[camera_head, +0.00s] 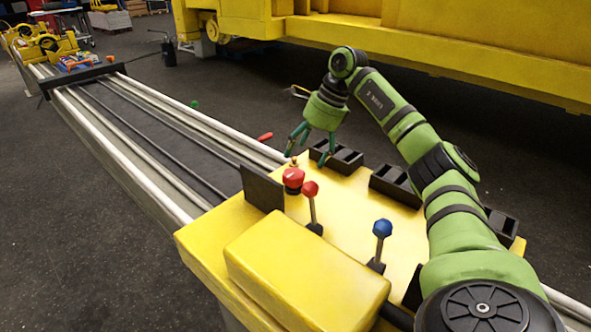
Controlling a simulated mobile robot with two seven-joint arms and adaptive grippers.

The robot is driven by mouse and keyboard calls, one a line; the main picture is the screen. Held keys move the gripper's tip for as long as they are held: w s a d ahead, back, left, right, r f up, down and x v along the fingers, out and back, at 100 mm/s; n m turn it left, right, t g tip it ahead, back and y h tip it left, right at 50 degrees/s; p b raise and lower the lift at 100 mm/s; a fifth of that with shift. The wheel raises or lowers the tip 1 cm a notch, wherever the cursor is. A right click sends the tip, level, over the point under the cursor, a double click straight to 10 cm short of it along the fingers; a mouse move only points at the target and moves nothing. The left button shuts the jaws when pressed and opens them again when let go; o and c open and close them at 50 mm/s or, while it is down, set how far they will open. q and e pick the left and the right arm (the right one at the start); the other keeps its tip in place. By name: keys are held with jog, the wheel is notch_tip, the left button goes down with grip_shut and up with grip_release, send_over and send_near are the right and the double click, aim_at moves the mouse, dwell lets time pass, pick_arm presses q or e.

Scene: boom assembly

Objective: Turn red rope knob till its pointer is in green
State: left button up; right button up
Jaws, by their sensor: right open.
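A red knob (293,178) stands on the yellow console (345,215), near its far left edge. It looks like the red rope knob. Its pointer and any green zone are too small to make out. My right gripper (308,155) hangs above the far edge of the console with its fingers pointing down. Its fingers are spread and hold nothing. The fingertips are just behind and above the red knob; I cannot tell whether they touch it. My left gripper is not in view.
A red-topped lever (311,190) stands close beside the knob, and a blue-topped lever (382,229) is further right. A dark upright plate (262,188) is left of the knob. Black open boxes (336,157) line the far edge. Long rails (140,130) run away to the upper left.

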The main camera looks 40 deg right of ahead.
aim_at(294, 173)
jog(key=shift+x, duration=0.9)
jog(key=f, duration=0.1)
jog(key=w+f, duration=0.1)
jog(key=f, duration=0.1)
jog(key=shift+a+p, duration=0.1)
jog(key=shift+p, duration=0.25)
jog(key=shift+x, duration=0.85)
jog(key=shift+c, duration=0.4)
jog(key=c, duration=1)
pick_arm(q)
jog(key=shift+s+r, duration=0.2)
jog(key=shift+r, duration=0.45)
pick_arm(e)
jog(key=shift+r, duration=0.1)
